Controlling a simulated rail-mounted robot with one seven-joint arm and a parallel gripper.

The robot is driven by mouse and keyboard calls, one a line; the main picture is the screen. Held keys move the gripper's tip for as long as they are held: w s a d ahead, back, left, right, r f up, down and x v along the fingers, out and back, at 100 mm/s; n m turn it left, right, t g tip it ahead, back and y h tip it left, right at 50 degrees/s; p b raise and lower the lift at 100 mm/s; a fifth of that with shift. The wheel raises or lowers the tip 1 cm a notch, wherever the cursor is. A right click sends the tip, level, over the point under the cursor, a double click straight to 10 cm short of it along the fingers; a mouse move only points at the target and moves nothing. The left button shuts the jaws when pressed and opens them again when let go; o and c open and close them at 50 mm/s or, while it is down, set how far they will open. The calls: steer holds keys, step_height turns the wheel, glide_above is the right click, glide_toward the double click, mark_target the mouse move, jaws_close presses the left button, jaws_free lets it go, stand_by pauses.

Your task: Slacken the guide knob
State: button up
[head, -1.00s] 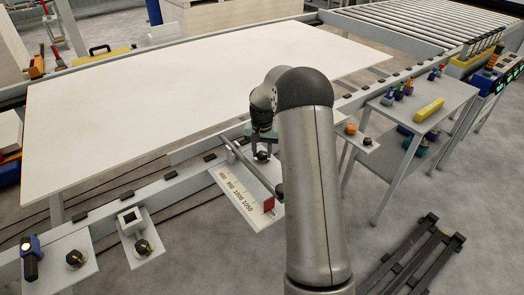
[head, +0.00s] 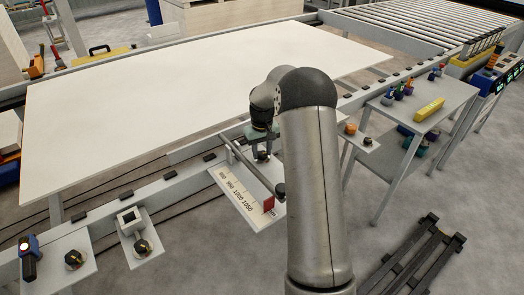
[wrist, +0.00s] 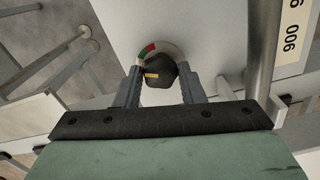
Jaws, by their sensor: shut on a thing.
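The guide knob (wrist: 158,72) is a dark, faceted knob with a small yellow mark. It sits on a pale plate, over a round disc with a red and a green section (wrist: 148,50). My gripper (wrist: 160,84) is shut on it, one finger on each side in the wrist view. In the head view, my gripper (head: 262,155) points down at the knob, just behind the guide bar (head: 250,165). The knob is small and partly hidden by the fingers there.
A scale plate (head: 226,187) with a red pointer (head: 268,205) lies in front of the bar. Another dark knob (head: 279,190) is by the bar's near end. A large white panel (head: 150,110) lies behind. A cart (head: 440,125) with tools stands right.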

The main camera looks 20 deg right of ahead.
mark_target(261, 153)
steer(key=shift+n, duration=0.6)
steer(key=o, duration=1)
step_height(261, 153, up, 18)
steer(key=shift+f, duration=0.25)
steer(key=shift+a, duration=0.1)
